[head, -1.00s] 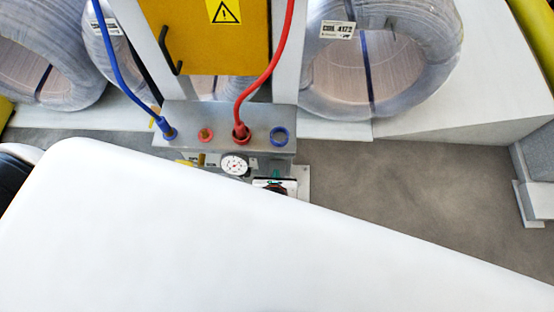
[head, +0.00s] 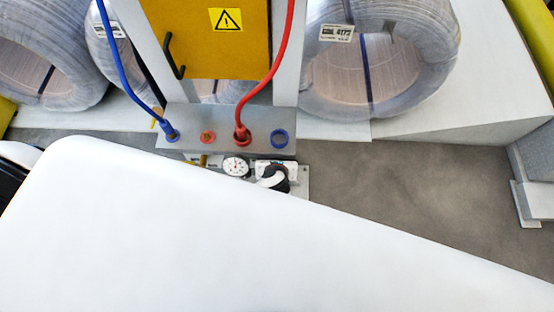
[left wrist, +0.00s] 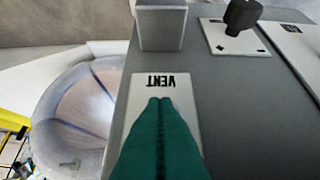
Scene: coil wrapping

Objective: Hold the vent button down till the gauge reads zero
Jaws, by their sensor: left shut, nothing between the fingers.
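In the left wrist view my left gripper (left wrist: 162,104) is shut, its green fingers side by side with nothing between them. The fingertips lie over the white plate marked VENT (left wrist: 150,83). The vent button is hidden behind the fingers, so I cannot tell whether they touch it or it is pressed. The round white gauge (head: 236,167) shows in the head view on the front of the grey block; its needle is too small to read. In the head view a large white surface covers the foreground, and I cannot clearly make out the gripper. My right gripper is not in view.
The grey block (head: 220,122) carries a blue hose (head: 125,75), a red hose (head: 273,70), a red port (head: 207,137) and a blue port (head: 279,138). A black knob (left wrist: 242,14) stands beside the VENT plate. Wrapped coils (head: 325,95) stand behind. Grey floor at right is clear.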

